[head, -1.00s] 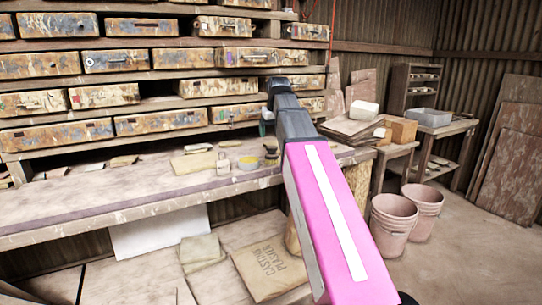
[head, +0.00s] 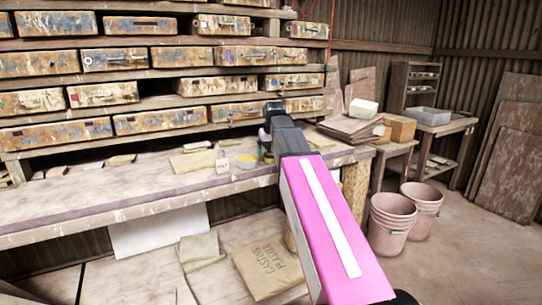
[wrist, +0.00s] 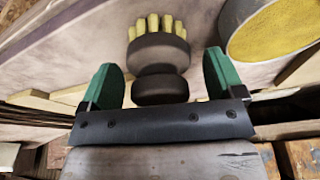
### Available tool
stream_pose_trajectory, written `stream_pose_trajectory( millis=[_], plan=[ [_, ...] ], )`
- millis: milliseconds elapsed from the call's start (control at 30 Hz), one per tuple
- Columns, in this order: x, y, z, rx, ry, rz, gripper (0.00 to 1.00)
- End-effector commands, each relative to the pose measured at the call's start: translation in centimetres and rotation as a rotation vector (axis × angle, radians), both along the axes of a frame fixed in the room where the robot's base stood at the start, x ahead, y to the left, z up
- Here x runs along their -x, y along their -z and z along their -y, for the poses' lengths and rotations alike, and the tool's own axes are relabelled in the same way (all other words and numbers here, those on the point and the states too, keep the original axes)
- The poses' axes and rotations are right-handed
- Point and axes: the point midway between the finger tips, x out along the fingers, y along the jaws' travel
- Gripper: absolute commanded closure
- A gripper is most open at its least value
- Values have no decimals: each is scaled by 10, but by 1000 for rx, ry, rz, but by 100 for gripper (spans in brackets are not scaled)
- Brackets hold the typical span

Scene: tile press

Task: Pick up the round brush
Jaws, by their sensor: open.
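The round brush (wrist: 158,50) shows in the wrist view, with a dark round body, a dark knob and stubby yellow bristles at its far end. My gripper (wrist: 162,82) is open, with one green finger on each side of the brush's knob. Gaps show between the knob and both fingers. In the head view my gripper (head: 265,142) is low over the right part of the workbench and hides most or all of the brush.
A round container with a yellow top (wrist: 280,28) sits right of the brush in the wrist view. The workbench (head: 110,200) also holds several flat pieces and a small pale item (head: 222,163). Shelves of stained moulds (head: 160,121) rise behind. Buckets (head: 390,222) stand on the floor at right.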

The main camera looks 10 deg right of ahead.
Motion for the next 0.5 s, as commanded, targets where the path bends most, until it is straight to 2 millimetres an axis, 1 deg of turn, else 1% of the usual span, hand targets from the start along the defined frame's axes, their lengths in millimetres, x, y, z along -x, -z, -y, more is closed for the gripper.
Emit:
stream_pose_trajectory(
  millis=[100,267,367,400,433,500],
  plan=[
    [-1,5,0,0,0,0,12],
    [-1,5,0,0,0,0,12],
    [-1,5,0,0,0,0,42],
    [-1,5,0,0,0,0,55],
    [-1,5,0,0,0,0,64],
    [-1,5,0,0,0,0,64]
  ],
)
